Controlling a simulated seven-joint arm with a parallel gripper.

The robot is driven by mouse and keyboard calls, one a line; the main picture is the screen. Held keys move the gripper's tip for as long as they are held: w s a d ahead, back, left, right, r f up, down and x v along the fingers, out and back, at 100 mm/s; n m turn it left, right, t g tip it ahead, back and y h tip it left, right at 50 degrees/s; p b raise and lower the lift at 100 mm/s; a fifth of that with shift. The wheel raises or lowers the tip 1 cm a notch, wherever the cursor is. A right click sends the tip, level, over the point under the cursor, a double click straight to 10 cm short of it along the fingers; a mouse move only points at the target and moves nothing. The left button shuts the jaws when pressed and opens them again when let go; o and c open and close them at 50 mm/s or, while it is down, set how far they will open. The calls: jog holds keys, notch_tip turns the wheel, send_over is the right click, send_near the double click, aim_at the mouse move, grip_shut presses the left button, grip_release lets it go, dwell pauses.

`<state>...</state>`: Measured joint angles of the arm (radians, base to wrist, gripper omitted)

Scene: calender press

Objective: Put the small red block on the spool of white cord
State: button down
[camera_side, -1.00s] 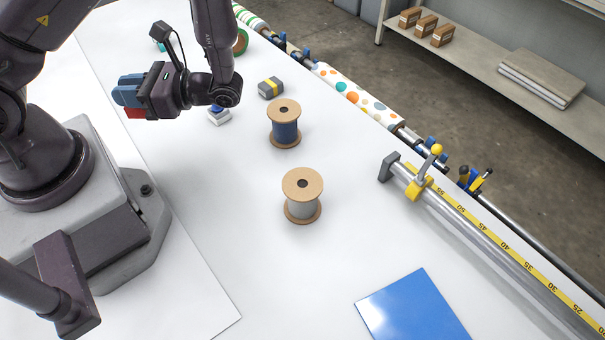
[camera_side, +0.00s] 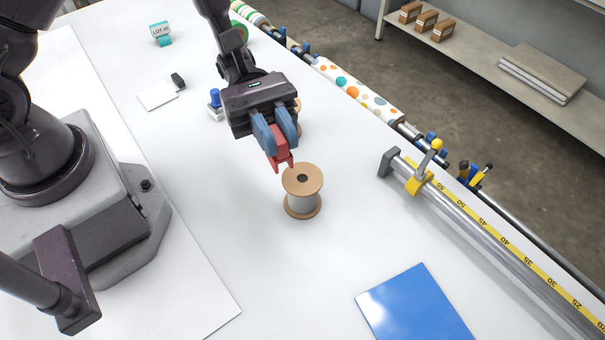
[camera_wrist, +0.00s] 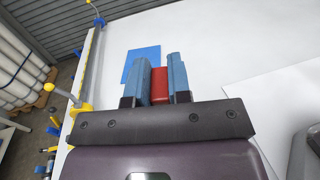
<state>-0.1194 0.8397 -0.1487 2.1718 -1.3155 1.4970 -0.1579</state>
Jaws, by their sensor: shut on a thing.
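My gripper (camera_side: 287,158) points down with its blue-grey fingers shut on the small red block (camera_side: 281,148). The block also shows between the fingers in the wrist view (camera_wrist: 159,85). The spool of white cord (camera_side: 302,201) stands upright on the table, with a tan top flange and a dark centre hole. In the side view the block appears just behind and above the spool's upper left edge; I cannot tell whether it is over the flange. The white spool is not visible in the wrist view.
A second spool (camera_side: 298,104) is mostly hidden behind my gripper. A blue sheet (camera_side: 414,307) lies at the front right. A blue-handled stamp (camera_side: 215,102) and a white card (camera_side: 157,96) lie behind. A metal rail with yellow scale (camera_side: 480,230) runs along the right.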

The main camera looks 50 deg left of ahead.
jog(key=w+n+t, duration=0.2)
jog(key=w+t, duration=0.1)
jog(key=t, duration=0.1)
send_over(304, 180)
jog(key=shift+n, duration=0.3)
jog(key=shift+f, duration=3.4)
jog(key=shift+f, duration=0.15)
jog(key=c, duration=1.1)
grip_release()
jog(key=shift+o, duration=0.2)
